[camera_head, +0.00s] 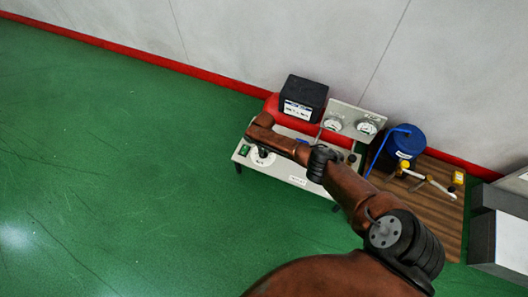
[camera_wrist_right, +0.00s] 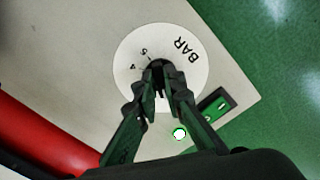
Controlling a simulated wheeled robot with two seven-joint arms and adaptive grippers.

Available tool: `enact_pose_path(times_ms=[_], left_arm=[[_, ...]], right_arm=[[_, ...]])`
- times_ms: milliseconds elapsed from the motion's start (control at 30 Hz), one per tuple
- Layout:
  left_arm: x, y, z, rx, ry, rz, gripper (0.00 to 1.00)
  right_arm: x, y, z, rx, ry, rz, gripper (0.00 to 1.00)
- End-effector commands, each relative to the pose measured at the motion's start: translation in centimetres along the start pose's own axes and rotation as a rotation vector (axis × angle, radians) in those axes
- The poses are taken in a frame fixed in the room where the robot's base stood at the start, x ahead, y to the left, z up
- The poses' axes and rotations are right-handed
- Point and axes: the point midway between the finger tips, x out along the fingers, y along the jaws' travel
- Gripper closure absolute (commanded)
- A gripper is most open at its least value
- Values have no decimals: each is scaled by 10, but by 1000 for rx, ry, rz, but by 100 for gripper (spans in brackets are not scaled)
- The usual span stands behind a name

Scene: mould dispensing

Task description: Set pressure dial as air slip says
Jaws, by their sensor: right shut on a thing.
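The pressure dial is a white disc (camera_wrist_right: 200,67) marked BAR, with small numerals partly hidden by my fingers, on a pale panel (camera_wrist_right: 90,60). Its dark knob (camera_wrist_right: 157,66) is at the disc's middle. My right gripper (camera_wrist_right: 160,84) is shut on this knob. In the head view the right gripper (camera_head: 262,148) is over the dial (camera_head: 262,160) at the panel's left end. Two round gauges, one on the left (camera_head: 333,124) and one on the right (camera_head: 367,127), stand on an upright plate; their readings are too small to tell. I cannot make out an air slip. My left gripper is not in view.
A green switch (camera_wrist_right: 217,106) is beside the dial. Behind the panel are a red tank (camera_head: 271,103) and a black box (camera_head: 307,91). The green floor is clear at left.

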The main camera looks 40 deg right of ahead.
Motion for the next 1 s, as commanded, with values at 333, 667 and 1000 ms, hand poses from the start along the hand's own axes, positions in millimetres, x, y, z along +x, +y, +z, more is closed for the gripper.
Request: enact_pose_path(times_ms=[333, 667, 1000], left_arm=[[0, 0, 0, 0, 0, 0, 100], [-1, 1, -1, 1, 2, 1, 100], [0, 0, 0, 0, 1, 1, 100]], right_arm=[[1, -1, 1, -2, -2, -2, 77], [0, 0, 0, -2, 0, -1, 73], [-30, 0, 0, -4, 3, -2, 73]])
